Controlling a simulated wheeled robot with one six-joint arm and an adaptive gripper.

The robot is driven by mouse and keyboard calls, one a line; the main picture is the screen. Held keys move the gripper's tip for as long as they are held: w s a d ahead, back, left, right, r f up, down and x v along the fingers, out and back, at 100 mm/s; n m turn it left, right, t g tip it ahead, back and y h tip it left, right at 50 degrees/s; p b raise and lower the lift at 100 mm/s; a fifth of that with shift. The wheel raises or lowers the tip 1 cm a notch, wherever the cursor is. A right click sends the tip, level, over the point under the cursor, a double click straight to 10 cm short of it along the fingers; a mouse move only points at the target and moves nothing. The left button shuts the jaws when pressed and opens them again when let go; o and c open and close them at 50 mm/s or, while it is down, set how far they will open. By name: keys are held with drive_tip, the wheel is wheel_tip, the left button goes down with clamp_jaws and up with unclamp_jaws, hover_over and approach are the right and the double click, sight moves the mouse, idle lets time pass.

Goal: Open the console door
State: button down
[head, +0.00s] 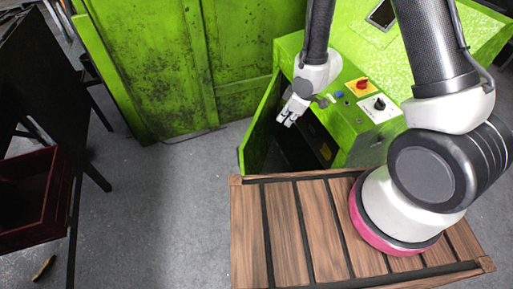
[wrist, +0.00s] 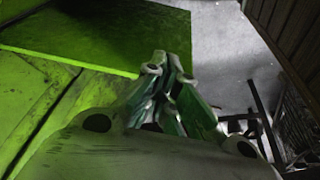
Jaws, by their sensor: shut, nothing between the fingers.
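The green console (head: 350,125) stands at the upper right in the head view, with knobs and buttons on its sloped top. Its door (head: 261,130) stands swung out from the front, at the left side of the opening. The dark interior (head: 294,146) shows between the door and the console body. My gripper (head: 288,120) is shut and empty, above the opening and close to the door's upper edge; contact cannot be told. In the wrist view the shut fingers (wrist: 172,62) point toward a green panel (wrist: 115,38), which seems to be the door.
A wooden slatted platform (head: 285,220) lies in front of the console. A large green worn panel (head: 160,60) stands behind. A dark table with a red crate (head: 35,205) is at the left. The grey floor (head: 165,215) left of the door is mostly clear.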

drive_tip(key=a+f+n, duration=0.1)
drive_tip(key=a+f, duration=0.9)
drive_tip(key=f, duration=0.4)
drive_tip(key=shift+s+f+g+y, duration=0.15)
drive_tip(key=shift+f+g+y, duration=0.15)
drive_tip(key=shift+y, duration=0.1)
drive_tip(key=shift+a, duration=0.1)
